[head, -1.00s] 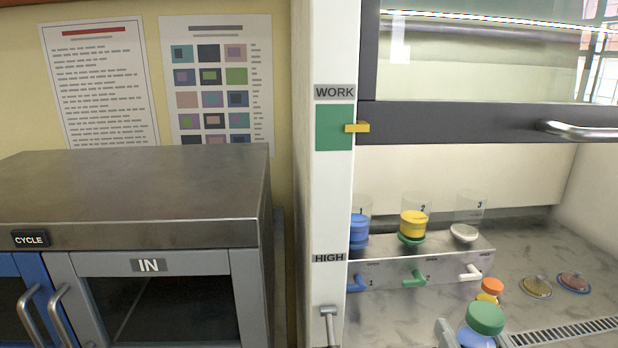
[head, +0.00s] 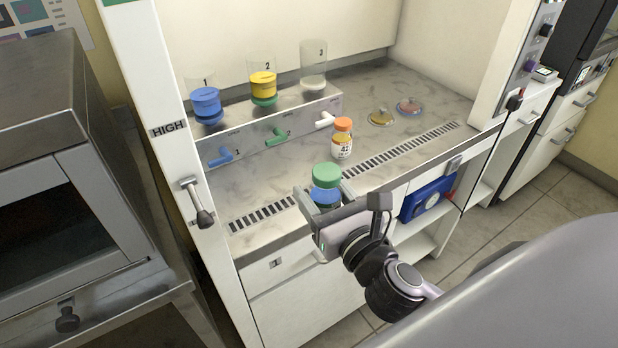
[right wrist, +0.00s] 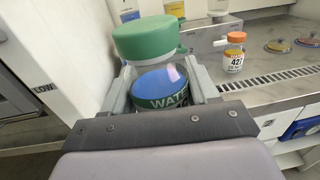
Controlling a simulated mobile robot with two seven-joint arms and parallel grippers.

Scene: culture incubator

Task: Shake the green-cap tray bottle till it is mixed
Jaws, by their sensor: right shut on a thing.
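In the right wrist view the bottle (right wrist: 158,88) shows a dark label starting "WATE"; the rest is hidden by the gripper (right wrist: 165,95). Whether its base touches the surface cannot be seen. My left gripper is not in view.
A dispenser rack (head: 300,118) with three numbered containers and taps stands at the back left. Two small dishes, one yellowish (head: 380,117) and one reddish (head: 409,106), lie to the right. A slotted grille (head: 385,150) runs along the front.

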